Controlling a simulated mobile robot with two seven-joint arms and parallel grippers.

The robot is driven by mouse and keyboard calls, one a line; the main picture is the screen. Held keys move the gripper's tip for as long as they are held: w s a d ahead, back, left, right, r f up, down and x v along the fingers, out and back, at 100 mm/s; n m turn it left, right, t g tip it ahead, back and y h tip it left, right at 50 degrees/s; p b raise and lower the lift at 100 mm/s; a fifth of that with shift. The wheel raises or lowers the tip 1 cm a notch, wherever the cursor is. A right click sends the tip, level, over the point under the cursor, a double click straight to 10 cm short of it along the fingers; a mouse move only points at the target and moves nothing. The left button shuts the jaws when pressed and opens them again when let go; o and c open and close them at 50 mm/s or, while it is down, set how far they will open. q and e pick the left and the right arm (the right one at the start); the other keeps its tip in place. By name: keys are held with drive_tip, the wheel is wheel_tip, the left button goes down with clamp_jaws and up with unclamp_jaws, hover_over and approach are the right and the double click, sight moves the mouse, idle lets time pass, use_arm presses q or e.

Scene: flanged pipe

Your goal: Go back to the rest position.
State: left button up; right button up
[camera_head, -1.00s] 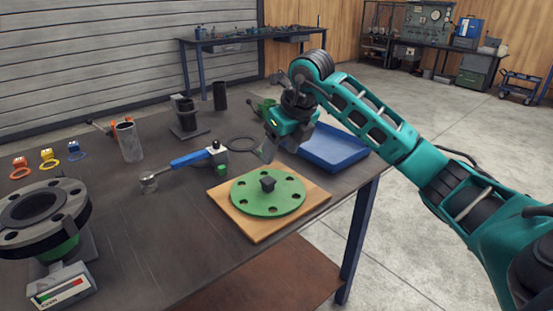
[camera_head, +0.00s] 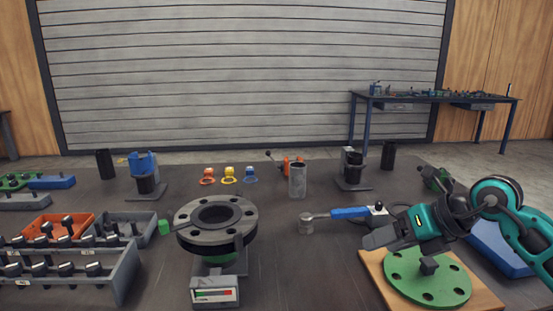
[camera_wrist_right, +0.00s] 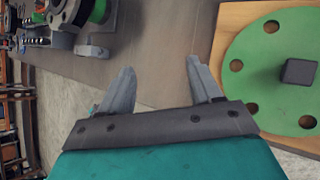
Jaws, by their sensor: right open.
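My right gripper (camera_head: 372,238) comes in from the right in the head view, beside and above the green flange disc (camera_head: 410,283). In the right wrist view its two fingers (camera_wrist_right: 162,82) stand apart with nothing between them. The disc, with bolt holes and a dark square knob (camera_head: 428,265), lies on a wooden board (camera_head: 373,268); both also show at the right of the wrist view. The grey flanged pipe (camera_head: 240,212) stands upright on its stand at the middle of the table. My left gripper is not seen.
A torque wrench with a blue handle (camera_head: 350,212) lies behind the gripper. A blue tray (camera_head: 492,247) is at the right. Bolt bins (camera_head: 125,268) fill the left. A grey cylinder (camera_head: 297,180) stands behind. The table between pipe and board is mostly clear.

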drive_tip(key=s+a+r+m+t+y, duration=0.4)
drive_tip(key=a+r+m+t+y, duration=0.3)
drive_tip(key=a+r+y, duration=0.3)
drive_tip(key=d+f+m+t+h, duration=0.5)
drive_tip(key=d+m+t+h, duration=0.3)
drive_tip(key=m+h, duration=0.85)
drive_tip(key=s+d+f+m+g+h, duration=0.1)
drive_tip(key=s+d+f+m+g, duration=0.15)
drive_tip(key=f+m, duration=0.3)
drive_tip(key=s+d+f+m+g+h, duration=0.25)
drive_tip(key=f+m+g, duration=0.2)
drive_tip(key=f, duration=0.25)
drive_tip(key=s+a+f+m+g+y, duration=0.2)
drive_tip(key=s+f+g, duration=0.4)
drive_tip(key=s, duration=0.4)
drive_tip(key=s+a+f+m+g+y, duration=0.15)
drive_tip(key=s+f+g, duration=0.25)
drive_tip(key=s+f, duration=0.45)
drive_tip(key=w+a+f+t+y+p, duration=0.1)
drive_tip(key=w+a+f+t+p, duration=0.2)
drive_tip(key=w+t, duration=0.3)
drive_tip(key=shift+w+a+f+n+t+y, duration=0.3)
drive_tip(key=shift+w+f+t+y, duration=0.15)
drive_tip(key=shift+f, duration=0.25)
